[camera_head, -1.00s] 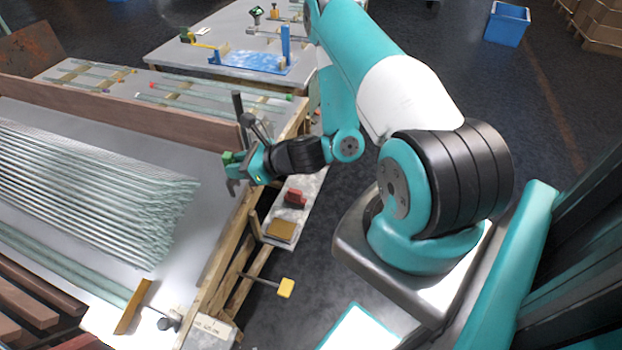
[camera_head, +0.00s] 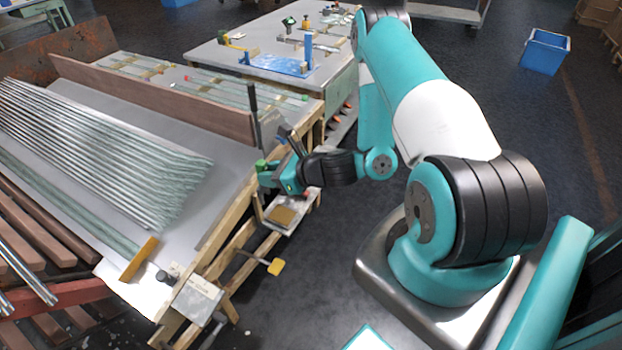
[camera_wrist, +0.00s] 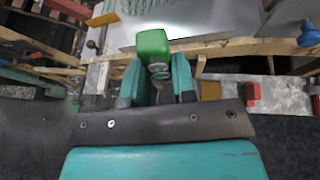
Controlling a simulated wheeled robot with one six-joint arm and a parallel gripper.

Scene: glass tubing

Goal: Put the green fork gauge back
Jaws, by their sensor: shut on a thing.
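The green fork gauge (camera_wrist: 152,45) is between the fingers of my gripper (camera_wrist: 157,92) in the wrist view. Its green block stands out beyond the fingertips, and a grey metal part shows between the jaws. In the head view the green gauge (camera_head: 262,166) shows small at the end of my gripper (camera_head: 268,176), over the right edge of the grey glass-tube bench (camera_head: 225,160). My gripper is shut on the gauge and holds it up. The gauge's fork end is hard to make out.
A bundle of glass tubes (camera_head: 110,150) lies on the bench, with a long brown board (camera_head: 160,98) behind. A small shelf with a tan pad (camera_head: 284,216) hangs below the bench edge; a yellow-ended handle (camera_head: 275,267) sticks out. A blue bin (camera_head: 545,52) stands far right.

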